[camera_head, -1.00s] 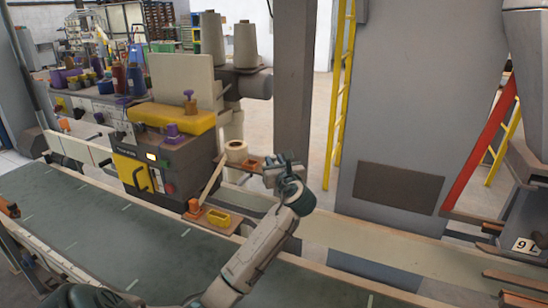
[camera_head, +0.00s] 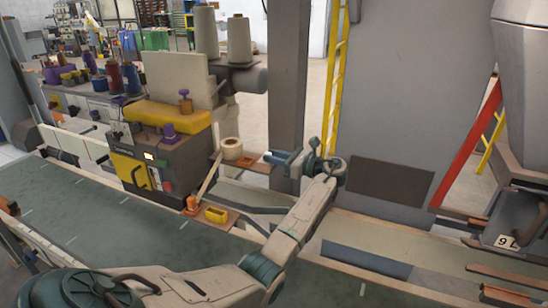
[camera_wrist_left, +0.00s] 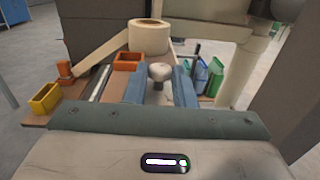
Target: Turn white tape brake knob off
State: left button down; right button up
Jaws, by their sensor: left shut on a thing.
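A pale grey-white knob (camera_wrist_left: 160,72) with a rounded top shows in the left wrist view, in front of the white tape roll. The blue fingers of my left gripper (camera_wrist_left: 160,84) stand on both sides of it and are shut on it. In the head view my left gripper (camera_head: 276,157) is just right of the tape roll (camera_head: 232,148), small and partly turned away; the knob cannot be made out there. The roll also shows in the wrist view (camera_wrist_left: 148,37), with a strip of tape running left from it. My right gripper is not in view.
An orange tray (camera_wrist_left: 128,61) and a yellow tray (camera_wrist_left: 45,98) lie left of the knob in the wrist view. Several blue and green items (camera_wrist_left: 212,75) stand to its right. A grey column (camera_head: 290,90) rises close behind my gripper. The conveyor belt (camera_head: 75,225) runs below.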

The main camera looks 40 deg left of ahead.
pick_arm(q)
jog(key=shift+n+g, duration=0.4)
jog(key=shift+g, duration=0.2)
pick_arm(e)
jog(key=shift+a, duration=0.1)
pick_arm(q)
jog(key=c, duration=1.2)
grip_release()
jog(key=shift+w, duration=0.1)
jog(key=b+v, duration=0.3)
jog(key=v, duration=0.7)
jog(key=shift+d, duration=0.35)
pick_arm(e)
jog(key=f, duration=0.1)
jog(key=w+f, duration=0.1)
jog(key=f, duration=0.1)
pick_arm(q)
jog(key=shift+w+r, duration=0.1)
jog(key=shift+r, duration=0.05)
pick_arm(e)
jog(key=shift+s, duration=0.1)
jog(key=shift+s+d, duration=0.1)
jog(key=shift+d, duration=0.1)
